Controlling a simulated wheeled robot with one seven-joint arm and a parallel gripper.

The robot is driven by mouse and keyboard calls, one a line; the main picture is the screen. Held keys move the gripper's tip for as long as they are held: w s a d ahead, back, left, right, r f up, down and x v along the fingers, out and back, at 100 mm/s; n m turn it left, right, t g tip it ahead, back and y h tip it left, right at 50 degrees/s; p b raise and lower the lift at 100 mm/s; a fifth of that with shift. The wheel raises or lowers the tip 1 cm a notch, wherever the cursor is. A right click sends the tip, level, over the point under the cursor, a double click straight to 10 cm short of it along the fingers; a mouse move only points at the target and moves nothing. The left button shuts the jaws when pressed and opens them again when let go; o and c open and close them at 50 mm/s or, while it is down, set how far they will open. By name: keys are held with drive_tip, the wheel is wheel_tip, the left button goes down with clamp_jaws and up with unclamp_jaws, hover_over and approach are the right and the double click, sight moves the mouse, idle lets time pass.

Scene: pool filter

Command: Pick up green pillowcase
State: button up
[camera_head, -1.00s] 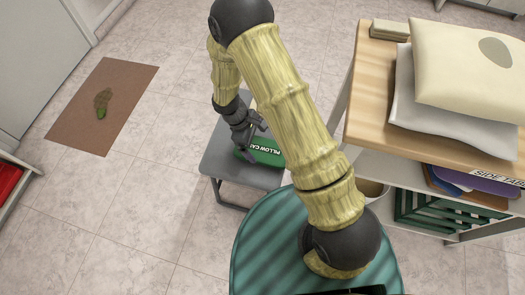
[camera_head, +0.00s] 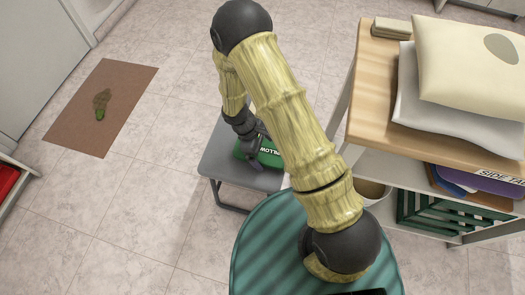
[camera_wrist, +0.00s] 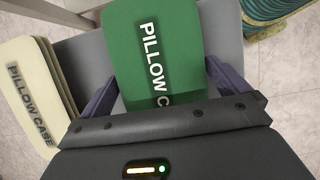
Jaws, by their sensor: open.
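The green pillowcase (camera_wrist: 155,45), with white lettering reading "PILLOW C…", lies flat on the grey low table (camera_head: 235,172). In the head view the green pillowcase (camera_head: 270,158) is partly hidden by my arm. My gripper (camera_wrist: 165,85) is open, with one dark finger on each side of the green pillowcase in the wrist view. In the head view my gripper (camera_head: 258,142) is above the grey table at the pillowcase. The near end of the pillowcase is hidden behind the gripper body. I cannot tell whether the fingers touch it.
A stack of cream pillowcases (camera_wrist: 30,90) lies left of the green one in the wrist view. A wooden-topped side table (camera_head: 440,145) with pillows (camera_head: 455,75) stands at the right. A brown mat (camera_head: 100,130) lies on the open floor at the left.

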sight(263, 149)
drive_tip(key=c, duration=0.7)
drive_tip(key=shift+c, duration=0.2)
wheel_tip(263, 149, up, 10)
drive_tip(key=p, duration=0.3)
drive_tip(key=w+d+r+m+g+y, duration=0.3)
drive_tip(key=w+d+m, duration=0.7)
drive_tip(key=m, duration=0.4)
drive_tip(key=shift+w+d+r+y, duration=0.3)
drive_tip(key=shift+d+y, duration=0.3)
drive_tip(key=shift+d, duration=0.2)
